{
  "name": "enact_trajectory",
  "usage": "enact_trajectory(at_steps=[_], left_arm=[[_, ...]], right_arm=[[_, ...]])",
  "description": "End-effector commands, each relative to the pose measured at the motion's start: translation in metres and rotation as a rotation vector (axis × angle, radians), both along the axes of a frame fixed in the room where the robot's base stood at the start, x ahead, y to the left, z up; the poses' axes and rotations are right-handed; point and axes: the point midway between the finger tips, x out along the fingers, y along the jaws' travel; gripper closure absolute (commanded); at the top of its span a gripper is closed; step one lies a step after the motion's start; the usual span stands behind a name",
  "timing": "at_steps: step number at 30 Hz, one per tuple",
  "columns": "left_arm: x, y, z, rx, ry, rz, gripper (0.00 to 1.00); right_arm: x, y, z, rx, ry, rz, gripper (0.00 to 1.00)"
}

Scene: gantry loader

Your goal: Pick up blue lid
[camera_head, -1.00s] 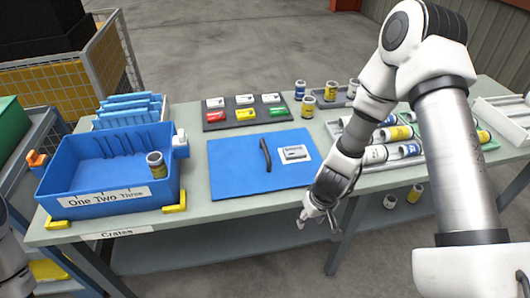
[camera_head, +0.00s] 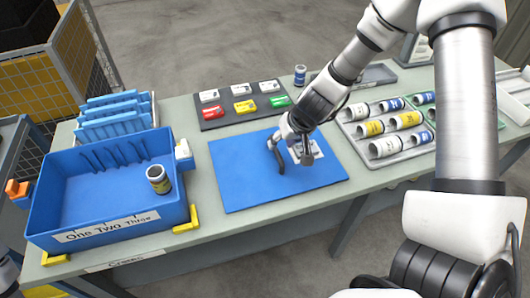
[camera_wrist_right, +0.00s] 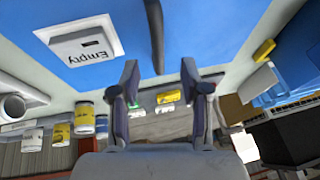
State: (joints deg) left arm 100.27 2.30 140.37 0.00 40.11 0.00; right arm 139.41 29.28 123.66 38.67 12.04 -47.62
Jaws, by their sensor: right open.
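The blue lid (camera_head: 240,185) is a flat blue panel lying on the table, with a dark bar handle (camera_head: 279,162) and a white plate on it. My right gripper (camera_head: 290,150) is above the lid, close to the handle and in front of the white plate; it is open and empty. In the right wrist view, the lid (camera_wrist_right: 215,25) fills the top, with the dark handle (camera_wrist_right: 155,35) above the open fingers (camera_wrist_right: 160,85) and apart from them. The white plate there reads "Empty" (camera_wrist_right: 82,45).
A blue crate (camera_head: 105,228) labelled "One Two Three" holds one can (camera_head: 158,179) at the left. A dark tray (camera_head: 240,112) with coloured pieces lies behind the lid. A grey tray of cans (camera_head: 385,155) stands right of it. The table is clear in front.

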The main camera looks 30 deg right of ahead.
Motion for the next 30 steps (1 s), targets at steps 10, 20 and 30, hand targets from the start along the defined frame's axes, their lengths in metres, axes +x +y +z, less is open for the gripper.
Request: enact_trajectory(at_steps=[10,20,30], left_arm=[[-0.001,0.0,-0.054,0.0,0.001,0.0,0.24],[0.0,0.0,-0.057,0.0,0.0,0.0,0.24],[-0.001,0.0,-0.057,0.0,0.0,0.0,0.24]], right_arm=[[0.022,0.004,-0.057,-0.003,0.0,0.003,0.54],[0.029,0.005,-0.061,0.0,0.0,0.001,0.62],[0.029,0.005,-0.061,0.0,0.0,0.001,1.0]])
